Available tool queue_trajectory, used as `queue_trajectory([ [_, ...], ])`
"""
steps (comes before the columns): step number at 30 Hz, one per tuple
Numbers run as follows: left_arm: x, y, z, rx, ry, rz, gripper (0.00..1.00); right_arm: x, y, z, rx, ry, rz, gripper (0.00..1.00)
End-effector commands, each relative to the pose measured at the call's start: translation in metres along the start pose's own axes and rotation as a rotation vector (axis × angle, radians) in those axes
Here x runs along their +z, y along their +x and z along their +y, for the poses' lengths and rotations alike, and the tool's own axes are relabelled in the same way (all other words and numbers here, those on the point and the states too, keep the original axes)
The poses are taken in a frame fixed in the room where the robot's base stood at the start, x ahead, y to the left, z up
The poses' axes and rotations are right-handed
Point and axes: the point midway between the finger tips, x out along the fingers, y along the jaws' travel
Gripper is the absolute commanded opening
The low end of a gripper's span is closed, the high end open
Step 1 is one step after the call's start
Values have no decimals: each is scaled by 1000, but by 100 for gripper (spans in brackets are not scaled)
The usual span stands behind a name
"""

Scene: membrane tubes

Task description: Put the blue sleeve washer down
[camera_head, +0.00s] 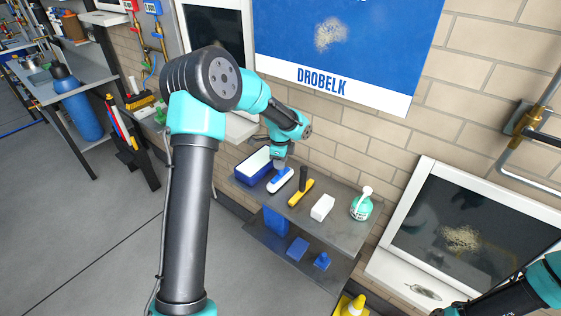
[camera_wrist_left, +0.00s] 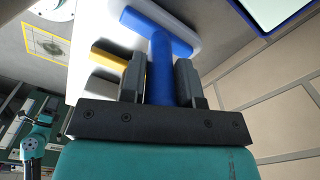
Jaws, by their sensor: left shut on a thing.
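The blue sleeve washer (camera_head: 280,180) has a white sleeve with a blue bar and is at the left part of the grey shelf top (camera_head: 335,215), between the blue tray and the yellow squeegee. My left gripper (camera_head: 280,163) is over it. In the left wrist view its blue T-shaped handle (camera_wrist_left: 160,70) stands between the two fingers of my left gripper (camera_wrist_left: 160,80), which is shut on it. I cannot tell whether the sleeve touches the shelf top. My right arm shows at the lower right, but its gripper is out of view.
A blue tray (camera_head: 252,170) with a white inside stands left of the washer. The brick wall rises behind.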

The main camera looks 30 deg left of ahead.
Motion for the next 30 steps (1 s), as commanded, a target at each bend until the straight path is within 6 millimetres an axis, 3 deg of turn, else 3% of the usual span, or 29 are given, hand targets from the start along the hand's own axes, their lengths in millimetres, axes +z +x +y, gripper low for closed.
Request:
queue_trajectory([
  [5,0,2,0,0,0,0,0,0,0,0,0,0,0,43],
  [6,0,3,0,1,0,0,31,0,0,0,0,0,0,43],
  [14,0,3,0,0,0,0,55,0,0,0,0,0,0,43],
  [23,0,1,0,0,0,0,55,0,0,0,0,0,0,43],
  [30,0,-21,0,-3,-1,1,55,0,0,0,0,0,0,43],
])
